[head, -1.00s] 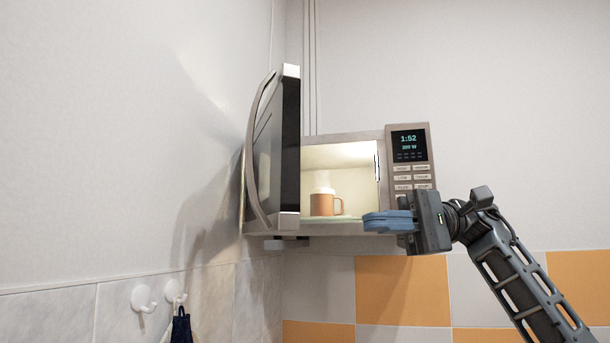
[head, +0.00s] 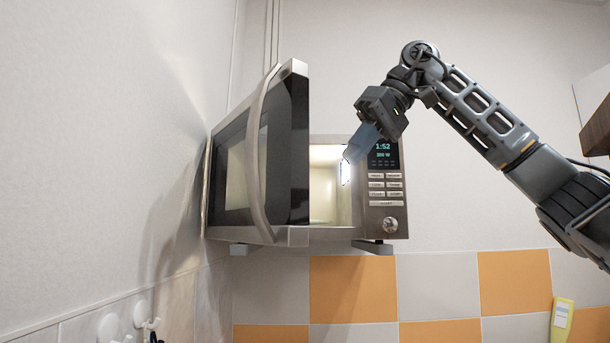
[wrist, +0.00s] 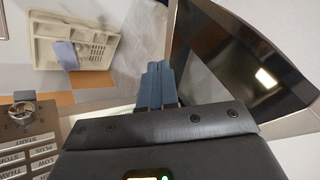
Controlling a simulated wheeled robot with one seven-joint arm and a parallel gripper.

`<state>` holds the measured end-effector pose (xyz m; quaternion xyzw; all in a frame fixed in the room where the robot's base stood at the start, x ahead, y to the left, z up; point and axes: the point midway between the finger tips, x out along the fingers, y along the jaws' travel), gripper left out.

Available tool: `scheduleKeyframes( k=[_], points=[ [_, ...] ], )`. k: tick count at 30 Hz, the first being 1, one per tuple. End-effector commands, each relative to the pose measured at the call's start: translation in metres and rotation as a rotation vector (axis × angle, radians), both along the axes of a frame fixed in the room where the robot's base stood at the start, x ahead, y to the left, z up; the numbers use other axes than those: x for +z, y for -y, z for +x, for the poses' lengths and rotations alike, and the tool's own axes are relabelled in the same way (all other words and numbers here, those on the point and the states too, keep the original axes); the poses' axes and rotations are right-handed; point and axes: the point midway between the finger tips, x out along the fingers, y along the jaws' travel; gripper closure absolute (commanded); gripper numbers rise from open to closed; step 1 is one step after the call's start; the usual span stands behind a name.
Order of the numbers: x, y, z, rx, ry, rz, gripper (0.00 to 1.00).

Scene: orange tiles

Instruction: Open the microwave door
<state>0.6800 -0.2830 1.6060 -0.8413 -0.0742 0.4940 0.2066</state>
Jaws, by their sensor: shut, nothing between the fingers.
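The microwave (head: 385,222) is on the wall, with its control panel on the right side. Its door (head: 297,150) stands open, swung out toward me on the left, with a curved silver handle (head: 258,150). The lit inside shows between door and panel; the door hides much of it. My gripper (head: 352,152) is shut and empty, in front of the opening's right edge beside the display. In the wrist view its blue fingers (wrist: 158,84) are together, with the dark door (wrist: 235,50) to their right, apart from them in the picture.
A wall stands close on the left of the door, with white hooks (head: 140,315) low down. A beige tray (wrist: 95,60) lies below in the wrist view. A yellow object (head: 561,320) is at the lower right. Open space lies right of the microwave.

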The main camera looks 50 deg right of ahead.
Motion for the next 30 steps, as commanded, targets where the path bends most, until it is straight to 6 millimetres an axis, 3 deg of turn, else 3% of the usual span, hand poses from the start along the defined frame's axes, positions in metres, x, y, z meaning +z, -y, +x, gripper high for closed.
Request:
scheduleKeyframes(
  k=[19,24,30],
  points=[
    [-0.085,-0.033,0.05,0.002,0.0,0.004,1.0],
    [-0.081,-0.057,0.056,0.002,0.001,0.002,1.0],
    [-0.078,-0.069,0.06,0.001,0.0,0.005,1.0]
  ],
)
